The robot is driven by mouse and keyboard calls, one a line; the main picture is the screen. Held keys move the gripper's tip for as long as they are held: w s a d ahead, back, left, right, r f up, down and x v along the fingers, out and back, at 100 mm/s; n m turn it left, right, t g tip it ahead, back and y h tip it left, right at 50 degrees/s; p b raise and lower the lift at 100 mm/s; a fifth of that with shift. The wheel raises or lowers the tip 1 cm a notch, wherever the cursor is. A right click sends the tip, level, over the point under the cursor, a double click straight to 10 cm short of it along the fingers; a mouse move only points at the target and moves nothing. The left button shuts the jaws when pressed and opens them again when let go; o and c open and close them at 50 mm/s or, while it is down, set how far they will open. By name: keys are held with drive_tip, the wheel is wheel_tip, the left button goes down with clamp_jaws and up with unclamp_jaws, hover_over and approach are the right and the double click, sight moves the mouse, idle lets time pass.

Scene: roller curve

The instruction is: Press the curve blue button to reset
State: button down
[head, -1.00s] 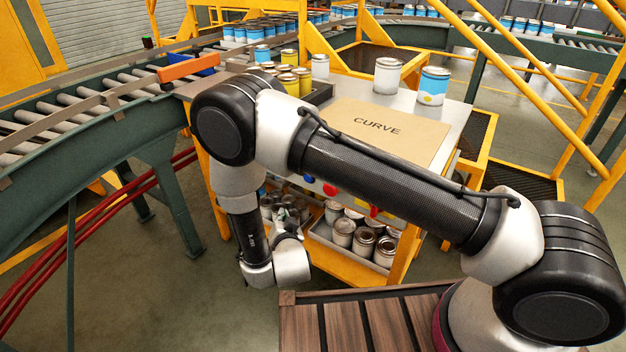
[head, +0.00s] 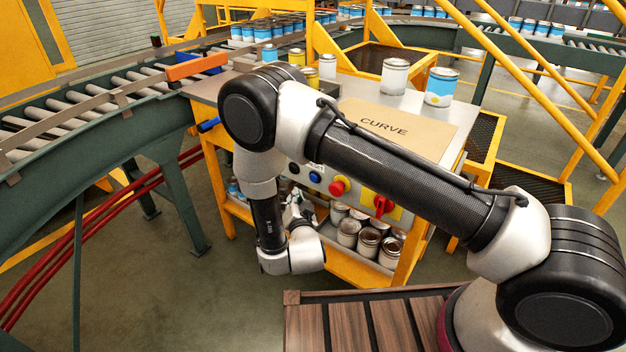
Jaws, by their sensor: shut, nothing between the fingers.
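The blue button (head: 315,177) is on the front panel of the station marked CURVE, between a dark button (head: 294,168) on its left and a red mushroom button (head: 338,187) on its right. My gripper (head: 293,212) shows only in part, beyond my wrist and in front of the station, below and a little left of the blue button in the picture. It looks shut and empty. It appears apart from the button, but the exact gap cannot be told. My forearm passes above the panel and hides part of the station top.
A red rotary switch on a yellow plate (head: 381,206) is to the right. Open cans (head: 368,241) stand on the lower shelf. White and blue cans (head: 441,86) stand on top. A roller conveyor (head: 75,110) curves along the left. A blue handle (head: 208,125) sticks out left.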

drive_tip(key=shift+w+d, duration=0.8)
drive_tip(key=shift+w, duration=0.25)
drive_tip(key=shift+w+d, duration=0.8)
drive_tip(key=shift+w, duration=0.25)
drive_tip(key=shift+w+d, duration=0.25)
drive_tip(key=shift+w, duration=0.05)
drive_tip(key=shift+w+d, duration=0.25)
drive_tip(key=shift+w, duration=0.1)
idle(0.6)
idle(0.3)
drive_tip(key=shift+s+a, duration=0.5)
drive_tip(key=shift+s, duration=0.2)
drive_tip(key=s+a, duration=0.1)
drive_tip(key=s, duration=0.1)
drive_tip(key=s+a, duration=0.2)
idle(0.3)
